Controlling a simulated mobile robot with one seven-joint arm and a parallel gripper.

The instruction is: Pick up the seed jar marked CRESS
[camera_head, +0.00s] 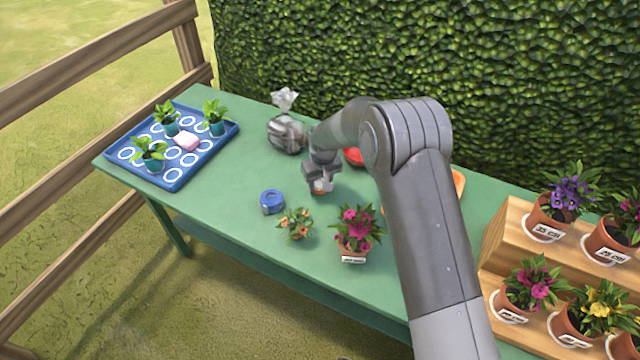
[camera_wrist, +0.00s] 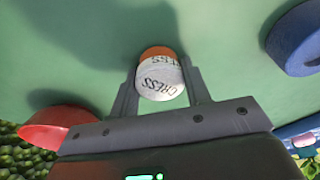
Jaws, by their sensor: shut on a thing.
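The seed jar marked CRESS (camera_wrist: 160,80) is between the two fingers of my gripper (camera_wrist: 160,95) in the wrist view. It has a white lid and label with CRESS printed on it, and an orange part shows beyond. The jar also shows small in the head view (camera_head: 322,186), under my gripper (camera_head: 321,178). My gripper is shut on the jar, over the green table (camera_head: 235,240). I cannot tell whether the jar touches the table. My fingers hide parts of its sides.
A blue round thing (camera_head: 272,201) lies left of my gripper, with small flowers (camera_head: 297,223) and a pink-flowered pot (camera_head: 355,230) in front. A clear bag (camera_head: 286,130) and a red thing (camera_head: 353,156) are behind. A blue tray (camera_head: 172,178) holds seedlings. A wooden stand (camera_head: 500,247) bears flowerpots.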

